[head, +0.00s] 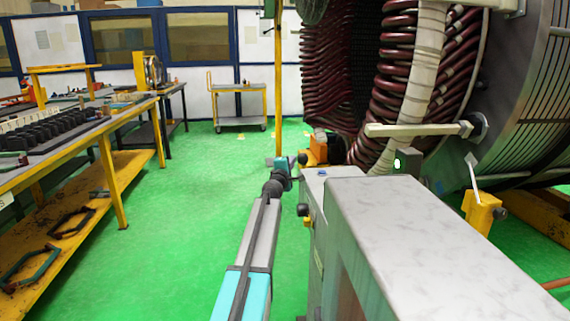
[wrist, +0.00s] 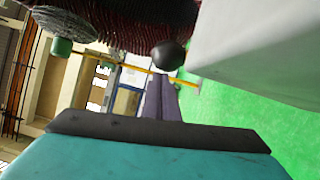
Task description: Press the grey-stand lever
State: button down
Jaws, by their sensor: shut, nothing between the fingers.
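The grey stand (head: 440,225) fills the lower right of the head view, and its pale side (wrist: 265,45) shows at the upper right of the wrist view. A round black knob (head: 302,158) sits at the stand's far left corner, apparently the lever's end. In the wrist view a black knob (wrist: 168,55) lies just past my fingertips, seemingly the same one. My gripper (head: 281,162) is left of the knob, close to it; its shut, empty fingers (wrist: 161,82) point toward the knob. I cannot tell whether they touch. The lever's shaft is mostly hidden.
A second black knob (head: 303,209) is lower on the stand's left side. A yellow box (head: 481,211) with a white lever stands right, by the large stator (head: 400,75). A yellow workbench (head: 125,190) is left. Green floor (head: 190,210) between is clear.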

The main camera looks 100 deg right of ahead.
jog(key=shift+s+r, duration=0.1)
jog(key=shift+s, duration=0.2)
jog(key=shift+w, duration=0.1)
jog(key=w+a, duration=0.7)
jog(key=a, duration=0.1)
jog(key=shift+w+a+b, duration=0.25)
jog(key=shift+a+b, duration=0.1)
jog(key=shift+a, duration=0.05)
dwell(0.7)
dwell(0.5)
